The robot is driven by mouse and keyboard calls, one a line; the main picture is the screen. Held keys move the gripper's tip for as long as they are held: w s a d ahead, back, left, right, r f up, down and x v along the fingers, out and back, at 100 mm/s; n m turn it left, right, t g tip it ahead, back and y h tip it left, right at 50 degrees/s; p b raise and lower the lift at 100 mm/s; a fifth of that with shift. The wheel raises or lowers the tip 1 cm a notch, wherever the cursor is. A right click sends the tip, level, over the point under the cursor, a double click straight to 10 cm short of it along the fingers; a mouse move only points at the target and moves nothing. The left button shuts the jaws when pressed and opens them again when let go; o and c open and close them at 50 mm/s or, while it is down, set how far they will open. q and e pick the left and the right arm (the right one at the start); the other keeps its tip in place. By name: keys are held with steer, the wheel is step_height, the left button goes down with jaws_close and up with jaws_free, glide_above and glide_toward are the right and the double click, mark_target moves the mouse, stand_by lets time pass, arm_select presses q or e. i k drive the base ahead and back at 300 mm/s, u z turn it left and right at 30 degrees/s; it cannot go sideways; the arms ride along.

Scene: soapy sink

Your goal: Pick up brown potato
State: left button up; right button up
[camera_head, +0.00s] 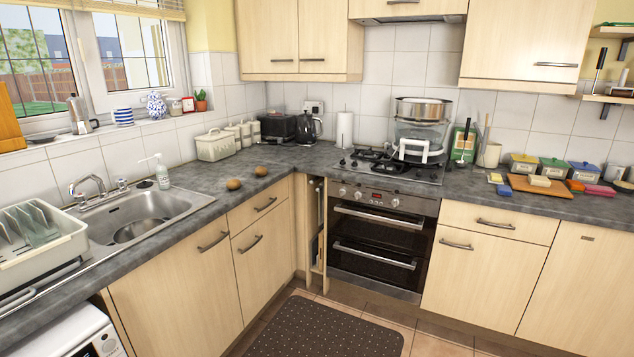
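Two brown potatoes lie on the dark grey worktop to the right of the sink. One brown potato (233,184) is nearer the front edge, and the other potato (261,171) is a little farther back and to the right. They are apart from each other, and nothing covers them. Neither of my grippers shows in the head view.
The metal sink (140,216) with its tap (88,187) is left of the potatoes, with a soap bottle (162,172) behind it. A dish rack (38,243) stands far left. A cream bread bin (215,145) is behind the potatoes. The worktop (290,160) around them is clear.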

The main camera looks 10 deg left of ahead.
mark_target(232, 184)
steer(key=z, duration=0.3)
steer(key=i, duration=3)
steer(key=u, duration=2.65)
